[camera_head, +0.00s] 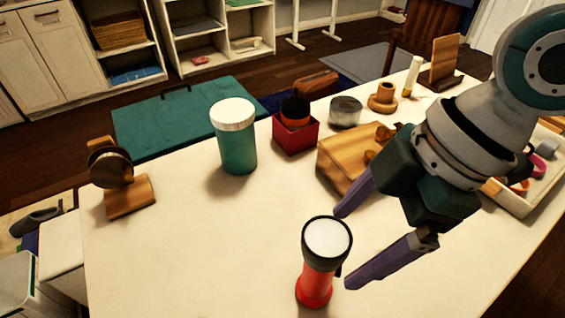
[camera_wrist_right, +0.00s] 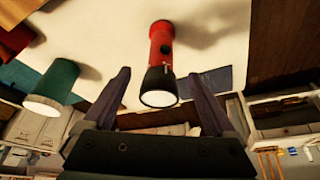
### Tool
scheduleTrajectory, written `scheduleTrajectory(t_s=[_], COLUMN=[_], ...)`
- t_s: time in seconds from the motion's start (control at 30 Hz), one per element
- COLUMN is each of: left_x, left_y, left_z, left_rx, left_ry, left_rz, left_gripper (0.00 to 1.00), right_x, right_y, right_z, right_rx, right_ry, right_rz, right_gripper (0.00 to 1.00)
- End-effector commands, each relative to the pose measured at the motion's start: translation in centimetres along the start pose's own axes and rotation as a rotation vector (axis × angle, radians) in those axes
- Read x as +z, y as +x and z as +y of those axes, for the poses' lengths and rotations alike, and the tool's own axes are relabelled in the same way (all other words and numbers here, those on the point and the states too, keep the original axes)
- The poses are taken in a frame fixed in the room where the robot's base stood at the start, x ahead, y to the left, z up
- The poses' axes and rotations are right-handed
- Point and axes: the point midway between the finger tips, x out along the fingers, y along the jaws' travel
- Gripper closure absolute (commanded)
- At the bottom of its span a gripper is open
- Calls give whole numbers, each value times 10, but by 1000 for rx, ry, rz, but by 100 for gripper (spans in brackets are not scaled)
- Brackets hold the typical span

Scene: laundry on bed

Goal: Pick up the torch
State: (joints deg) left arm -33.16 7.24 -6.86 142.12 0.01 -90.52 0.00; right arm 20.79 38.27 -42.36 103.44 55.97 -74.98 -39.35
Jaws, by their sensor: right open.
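The torch (camera_head: 315,275) has a red body and a black head with a pale lens, and stands upright, lens up, near the front of the white table (camera_head: 200,250). In the right wrist view the torch (camera_wrist_right: 161,50) shows ahead of the fingers, its lens between the two fingertips in the picture. My right gripper (camera_head: 342,248) is open and empty, its purple fingers spread just right of the torch; it also shows in the right wrist view (camera_wrist_right: 166,92). I cannot tell the exact gap to the torch. My left gripper is not in view.
A teal jar with a white lid (camera_head: 236,140), a red box (camera_head: 295,134), a wooden box (camera_head: 345,155) and a grey tin (camera_head: 345,111) stand behind the torch. A wooden stand (camera_head: 128,195) is at left. A tray (camera_head: 515,200) lies right. The table's front left is clear.

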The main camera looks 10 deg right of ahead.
Motion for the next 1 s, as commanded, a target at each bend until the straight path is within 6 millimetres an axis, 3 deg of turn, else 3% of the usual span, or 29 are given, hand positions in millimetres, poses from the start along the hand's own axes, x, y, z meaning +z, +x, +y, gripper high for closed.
scheduleTrajectory(t_s=[0.5, 0.83, 1.0], left_x=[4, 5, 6], left_y=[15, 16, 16], left_z=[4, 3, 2], left_rx=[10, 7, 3], left_ry=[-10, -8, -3], left_rz=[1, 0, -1], left_gripper=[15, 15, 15], right_x=[-2, -2, -2], right_y=[69, 76, 76], right_z=[-1, -1, -1], right_rx=[-1, 1, 1], right_ry=[2, 0, 0], right_rz=[1, 0, -1], right_gripper=[9, 9, 28])
